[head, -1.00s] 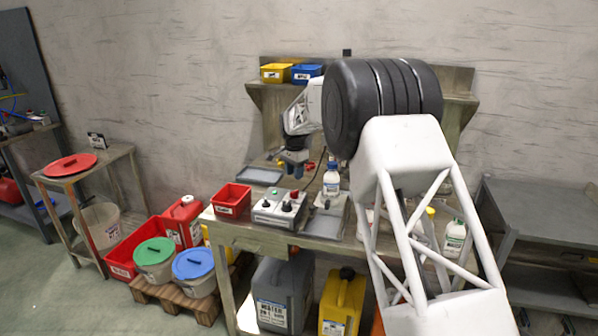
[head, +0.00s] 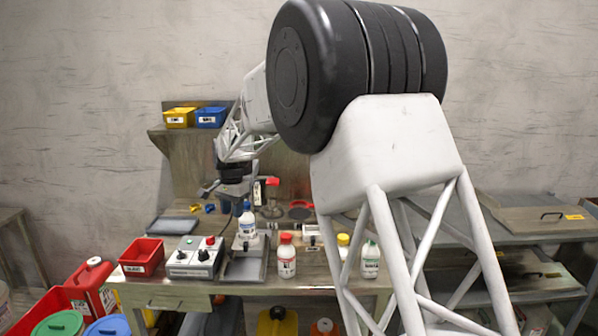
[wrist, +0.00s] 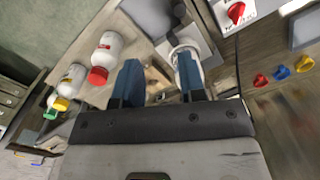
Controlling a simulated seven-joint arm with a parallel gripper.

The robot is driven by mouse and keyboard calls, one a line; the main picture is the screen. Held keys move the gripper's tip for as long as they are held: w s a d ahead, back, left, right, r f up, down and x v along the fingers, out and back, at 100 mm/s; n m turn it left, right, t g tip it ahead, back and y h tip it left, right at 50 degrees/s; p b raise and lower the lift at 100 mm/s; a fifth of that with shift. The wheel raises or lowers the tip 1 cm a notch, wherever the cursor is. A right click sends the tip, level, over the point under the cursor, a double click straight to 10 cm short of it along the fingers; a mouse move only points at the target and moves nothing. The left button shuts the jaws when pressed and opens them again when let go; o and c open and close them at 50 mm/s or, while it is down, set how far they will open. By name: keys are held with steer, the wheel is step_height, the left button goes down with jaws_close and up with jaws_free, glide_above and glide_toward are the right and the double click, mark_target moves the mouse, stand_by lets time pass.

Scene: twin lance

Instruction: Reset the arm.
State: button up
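My arm reaches over the bench from the right.
A red-capped bottle (head: 286,256), a green-capped bottle (head: 370,260), a control box (head: 195,258) and a red bin (head: 142,256) stand on the bench. A yellow bin (head: 180,117) and a blue bin (head: 211,117) sit on the shelf behind. Open space lies above the bench.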

steer(key=s+d+r+n+t, duration=0.1)
steer(key=s+d+r, duration=0.4)
steer(key=s+d, duration=0.7)
steer(key=s+d+r+n+t, duration=0.1)
steer(key=s+d+r, duration=0.4)
steer(key=s+d, duration=0.65)
steer(key=s+d+f+n, duration=0.1)
steer(key=s+d+f, duration=0.1)
steer(key=s+d, duration=0.3)
steer(key=s+d+f+n, duration=0.1)
steer(key=s+d, duration=0.4)
steer(key=s, duration=0.9)
steer(key=s+d+f+n, duration=0.1)
steer(key=s+d+f, duration=0.2)
steer(key=s, duration=0.6)
steer(key=shift+s+d+f+t+h, duration=0.2)
steer(key=shift+s+d+t+h, duration=0.15)
steer(key=shift+d, duration=0.9)
